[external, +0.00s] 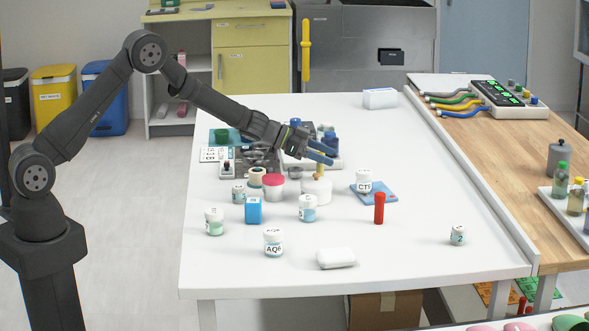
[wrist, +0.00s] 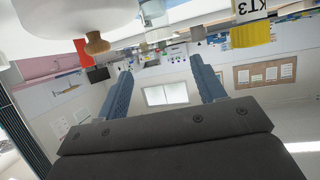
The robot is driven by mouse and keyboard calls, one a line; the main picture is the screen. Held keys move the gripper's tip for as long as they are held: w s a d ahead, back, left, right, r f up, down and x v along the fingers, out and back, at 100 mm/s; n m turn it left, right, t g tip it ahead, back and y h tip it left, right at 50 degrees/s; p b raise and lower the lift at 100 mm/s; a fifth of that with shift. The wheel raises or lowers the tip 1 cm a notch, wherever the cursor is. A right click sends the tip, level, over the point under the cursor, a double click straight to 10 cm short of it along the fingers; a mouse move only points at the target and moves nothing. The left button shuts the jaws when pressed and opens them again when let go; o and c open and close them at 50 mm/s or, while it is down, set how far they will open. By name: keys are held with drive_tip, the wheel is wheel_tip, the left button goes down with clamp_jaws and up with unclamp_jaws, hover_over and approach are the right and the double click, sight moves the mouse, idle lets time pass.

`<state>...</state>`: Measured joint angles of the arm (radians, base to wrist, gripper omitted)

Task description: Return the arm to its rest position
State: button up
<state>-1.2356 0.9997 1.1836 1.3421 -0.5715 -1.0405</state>
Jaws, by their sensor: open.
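My gripper (external: 321,152) is at the end of my outstretched arm, over the middle of the white table (external: 420,250). It is low above a white round container (external: 316,190) with a tan knob on top. Its two blue fingers are spread apart with nothing between them, as the wrist view (wrist: 163,90) also shows. The wrist view is upside down. There, a tan knob (wrist: 97,43) and a jar with a yellow part, labelled KT3 (wrist: 250,30), lie beyond the fingers. Whether a finger touches the container or its knob, I cannot tell.
A jar labelled CT (external: 364,181) stands on a blue mat (external: 384,196), and a red cylinder (external: 379,208) stands nearby. Several labelled jars, a blue box (external: 253,210) and a white block (external: 336,258) are in front. More items crowd behind my gripper. The table's right side is mostly clear.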

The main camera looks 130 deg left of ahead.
sight(365, 171)
drive_tip(key=shift+w, duration=0.1)
idle(0.4)
drive_tip(key=x, duration=1.2)
drive_tip(key=shift+a+r, duration=0.1)
drive_tip(key=shift+r, duration=0.6)
